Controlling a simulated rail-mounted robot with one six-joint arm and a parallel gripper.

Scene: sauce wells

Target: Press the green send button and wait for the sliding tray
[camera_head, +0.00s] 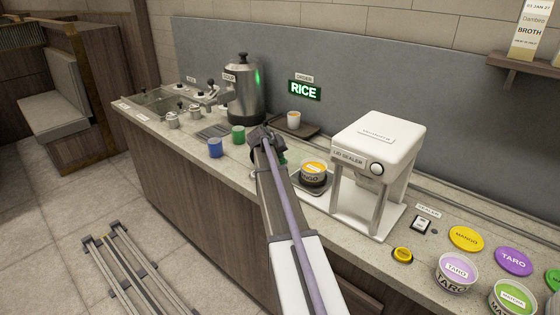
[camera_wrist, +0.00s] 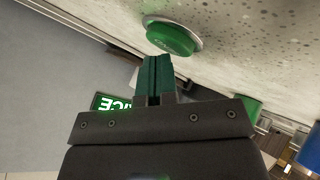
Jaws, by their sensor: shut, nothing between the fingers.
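The green button (camera_wrist: 170,38) sits in a pale ring on the speckled counter in the wrist view. My gripper (camera_wrist: 158,62) is shut and empty, its green fingers pointing at the button's near edge. I cannot tell whether the fingertips touch it. In the head view my arm reaches over the counter and hides most of the button area; a bit of green shows beside it. A dark tray (camera_head: 312,131) with a white cup (camera_head: 294,119) on it lies at the back of the counter, below the lit green RICE sign (camera_head: 304,91).
A blue cup (camera_head: 215,148) and a green cup (camera_head: 238,135) stand left of my arm. A steel urn (camera_head: 245,92) stands behind. Tubs and lids fill the right end.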

